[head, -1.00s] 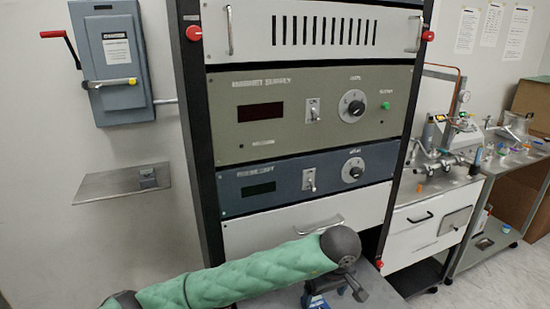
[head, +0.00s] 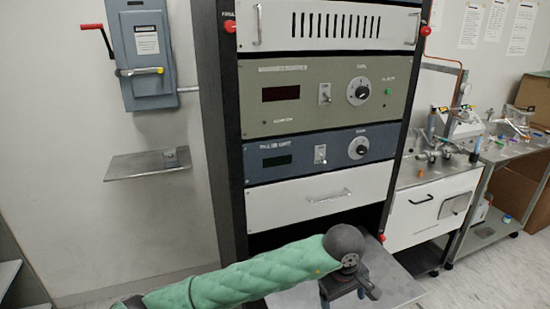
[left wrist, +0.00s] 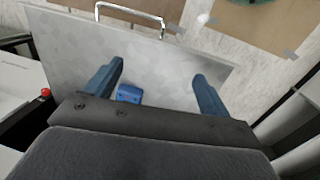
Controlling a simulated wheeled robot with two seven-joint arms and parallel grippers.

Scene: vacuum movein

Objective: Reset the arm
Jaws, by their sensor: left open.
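My left arm (head: 235,280), in a green quilted sleeve, comes in from the lower left of the head view and ends in a dark rounded wrist. My left gripper (head: 345,287) hangs below that wrist at the bottom, over a grey metal plate (head: 405,292) in front of the rack. In the left wrist view its two blue fingers (left wrist: 158,82) stand wide apart with nothing held between them. A small blue block (left wrist: 129,94) shows close to the left finger, against the plate. My right gripper is not in view.
An instrument rack (head: 215,150) with a white drawer (head: 290,200) stands behind the arm. A grey switch box (head: 147,60) and small wall shelf (head: 150,165) are at left. A bench (head: 435,180) with lab apparatus is at right.

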